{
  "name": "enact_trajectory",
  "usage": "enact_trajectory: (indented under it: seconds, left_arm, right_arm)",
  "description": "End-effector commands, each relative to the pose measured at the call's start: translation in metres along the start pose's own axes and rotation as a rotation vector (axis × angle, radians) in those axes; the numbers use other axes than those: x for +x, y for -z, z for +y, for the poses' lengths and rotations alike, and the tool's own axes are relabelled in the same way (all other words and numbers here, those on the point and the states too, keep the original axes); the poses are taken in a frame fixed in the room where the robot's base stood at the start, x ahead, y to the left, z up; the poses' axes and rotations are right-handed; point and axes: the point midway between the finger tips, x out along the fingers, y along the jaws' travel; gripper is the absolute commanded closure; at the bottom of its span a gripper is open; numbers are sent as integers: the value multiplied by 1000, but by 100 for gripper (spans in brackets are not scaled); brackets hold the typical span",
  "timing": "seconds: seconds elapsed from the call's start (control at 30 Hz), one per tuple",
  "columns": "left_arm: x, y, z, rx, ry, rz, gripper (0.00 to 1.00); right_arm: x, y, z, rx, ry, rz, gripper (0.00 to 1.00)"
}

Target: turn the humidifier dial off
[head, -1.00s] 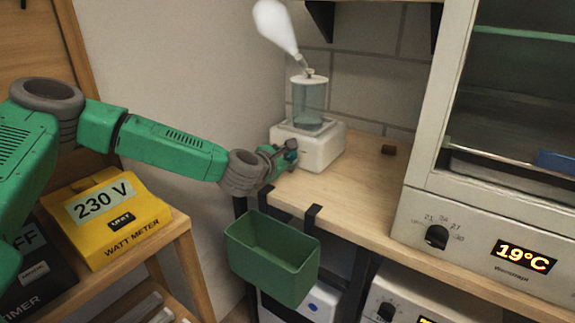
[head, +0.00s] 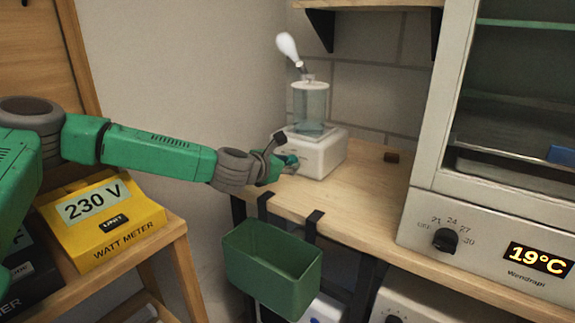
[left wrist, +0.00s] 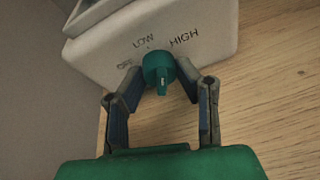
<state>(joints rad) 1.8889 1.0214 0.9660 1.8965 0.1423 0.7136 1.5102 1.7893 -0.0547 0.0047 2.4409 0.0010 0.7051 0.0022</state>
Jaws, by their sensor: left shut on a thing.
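The humidifier (head: 318,158) is a white box with a clear tank (head: 311,103) on top, standing at the left end of the wooden bench. A white mist plume (head: 287,46) rises from its nozzle. My left gripper (head: 285,160) is at the box's front. In the left wrist view, its fingers (left wrist: 160,72) are on either side of the teal dial (left wrist: 158,68) and shut on it. The white face (left wrist: 205,20) carries the labels OFF, LOW and HIGH around the dial. I cannot tell which label the dial points to. My right gripper is not in view.
A green bin (head: 270,268) hangs at the bench's front edge (head: 370,232). A white cabinet (head: 425,215) with a black knob and a 19°C display stands right. A yellow watt meter (head: 103,217) sits on a stand at left.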

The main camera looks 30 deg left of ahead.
Motion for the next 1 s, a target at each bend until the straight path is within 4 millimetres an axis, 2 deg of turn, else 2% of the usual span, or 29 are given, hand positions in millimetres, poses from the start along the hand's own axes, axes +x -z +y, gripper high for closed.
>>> enact_trajectory:
  seconds: [0.03,0.07,0.1,0.13,0.43,0.57,0.8,1.0]
  left_arm:
    - [0,9,-2,-1,4,16,100]
    - [0,9,-2,-1,4,16,100]
    - [0,9,-2,-1,4,16,58]
    - [0,9,-2,0,4,16,52]
    - [-1,2,-1,2,1,5,52]
    - [-4,-8,1,2,0,2,52]
    - [-19,-50,13,1,-1,1,52]
    - [-28,-77,21,-1,2,6,52]
  right_arm:
    - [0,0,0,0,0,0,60]
    - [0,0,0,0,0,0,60]
    - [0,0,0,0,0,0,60]
    - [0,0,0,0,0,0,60]
    - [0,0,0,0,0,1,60]
    - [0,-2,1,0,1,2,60]
    - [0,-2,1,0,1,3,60]
    - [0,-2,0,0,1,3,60]
